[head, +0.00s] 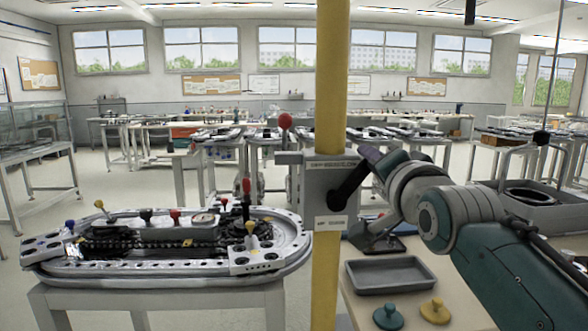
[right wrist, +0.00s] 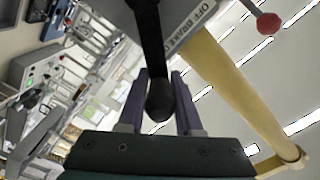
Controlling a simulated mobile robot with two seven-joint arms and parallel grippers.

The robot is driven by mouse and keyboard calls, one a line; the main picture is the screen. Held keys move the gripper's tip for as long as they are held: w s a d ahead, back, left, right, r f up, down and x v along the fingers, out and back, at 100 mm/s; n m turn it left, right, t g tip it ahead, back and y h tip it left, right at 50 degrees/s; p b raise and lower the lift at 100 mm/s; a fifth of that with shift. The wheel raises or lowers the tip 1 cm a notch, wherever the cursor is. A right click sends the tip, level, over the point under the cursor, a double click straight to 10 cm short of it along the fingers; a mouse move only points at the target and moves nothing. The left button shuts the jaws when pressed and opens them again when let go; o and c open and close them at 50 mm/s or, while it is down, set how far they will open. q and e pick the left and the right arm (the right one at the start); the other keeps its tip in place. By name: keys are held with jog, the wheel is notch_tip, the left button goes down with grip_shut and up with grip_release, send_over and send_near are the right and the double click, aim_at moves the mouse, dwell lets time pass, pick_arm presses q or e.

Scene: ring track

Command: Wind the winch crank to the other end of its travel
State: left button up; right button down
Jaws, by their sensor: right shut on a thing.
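The winch (head: 320,190) is a grey box with small labels, mounted on a yellow post (head: 332,70). Its black crank (head: 346,190) slants up and to the right from the box. My right gripper (head: 370,156) reaches in from the right and is shut on the crank's handle end. In the right wrist view, the black crank knob (right wrist: 160,103) sits between the two purple fingers of my right gripper (right wrist: 160,90). The fingers partly hide the handle in the head view. A red ball lever (head: 285,121) stands up left of the post. My left gripper is not in view.
A ring track (head: 150,272) with several coloured knobs stands on a table at left. Below my right arm, a bench holds a grey tray (head: 390,274), a green knobbed piece (head: 388,316) and a yellow one (head: 435,310).

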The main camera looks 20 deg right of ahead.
jog(key=shift+s+d+f+m, duration=0.1)
jog(key=shift+d+f+m, duration=0.5)
jog(key=shift+m, duration=0.4)
jog(key=shift+s+d+f+m+b, duration=0.1)
jog(key=shift+d+f+m+b, duration=0.25)
jog(key=shift+f+m+b, duration=0.6)
jog(key=shift+s+d+f+m+b, duration=0.1)
jog(key=shift+d+f+m+b, duration=0.15)
jog(key=shift+f+m, duration=0.85)
jog(key=shift+s+d+f+m+b, duration=0.1)
jog(key=shift+d+f+m+b, duration=0.4)
jog(key=shift+m, duration=1.05)
jog(key=shift+a, duration=0.1)
jog(key=c, duration=0.6)
grip_release()
jog(key=shift+r, duration=0.1)
